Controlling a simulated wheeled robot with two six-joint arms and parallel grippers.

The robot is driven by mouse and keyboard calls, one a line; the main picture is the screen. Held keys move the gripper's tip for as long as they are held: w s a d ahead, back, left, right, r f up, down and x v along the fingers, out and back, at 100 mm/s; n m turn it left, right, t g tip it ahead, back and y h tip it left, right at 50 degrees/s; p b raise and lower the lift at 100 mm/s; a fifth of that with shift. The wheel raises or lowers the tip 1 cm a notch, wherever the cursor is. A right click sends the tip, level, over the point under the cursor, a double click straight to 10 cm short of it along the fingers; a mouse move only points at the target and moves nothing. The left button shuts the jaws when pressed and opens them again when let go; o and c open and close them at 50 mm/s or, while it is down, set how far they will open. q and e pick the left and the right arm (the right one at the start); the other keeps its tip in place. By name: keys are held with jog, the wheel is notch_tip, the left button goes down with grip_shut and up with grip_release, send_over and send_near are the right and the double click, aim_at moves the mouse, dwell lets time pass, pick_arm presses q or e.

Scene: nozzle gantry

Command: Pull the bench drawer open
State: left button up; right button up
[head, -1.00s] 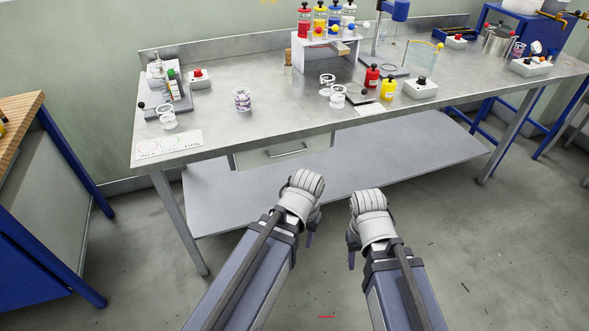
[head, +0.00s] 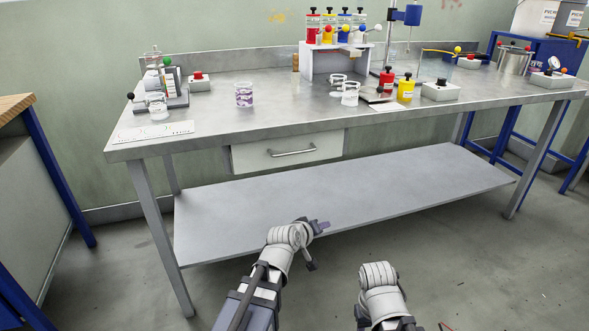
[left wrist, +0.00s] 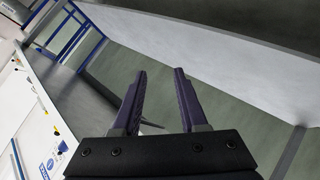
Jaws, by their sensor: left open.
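The bench drawer (head: 250,158) is a pale front panel under the metal bench top, left of the bench's middle. It looks shut, with a grey bar handle (head: 291,152) across its face. My left gripper (head: 319,243) is below and in front of the drawer, near the lower shelf, apart from the handle. In the left wrist view its two dark fingers (left wrist: 158,98) are spread with nothing between them. My right arm (head: 382,292) is low at the right of the head view; its fingers are hidden.
The metal bench top (head: 215,112) carries a purple-patterned cup (head: 244,95), clear beakers, a bottle rack (head: 326,62) and red and yellow bottles. A lower shelf (head: 400,180) runs beneath the drawer. The floor in front is open.

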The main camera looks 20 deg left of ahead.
pick_arm(q)
jog(key=w+a+r+n+t+y, duration=0.1)
jog(key=w+a+r+n+t, duration=0.3)
jog(key=r, duration=0.3)
jog(key=n+t+y, duration=0.5)
jog(key=n+y, duration=0.1)
jog(key=n, duration=0.3)
send_near(294, 153)
jog(key=w, duration=0.3)
jog(key=shift+a+p+x, duration=0.15)
jog(key=shift+p+x, duration=0.25)
jog(key=shift+x, duration=1.5)
jog(key=shift+a+p+x, duration=0.1)
jog(key=shift+p+x, duration=0.25)
jog(key=shift+x, duration=1.6)
jog(key=shift+s+r, duration=0.15)
jog(key=shift+c, duration=0.2)
grip_shut()
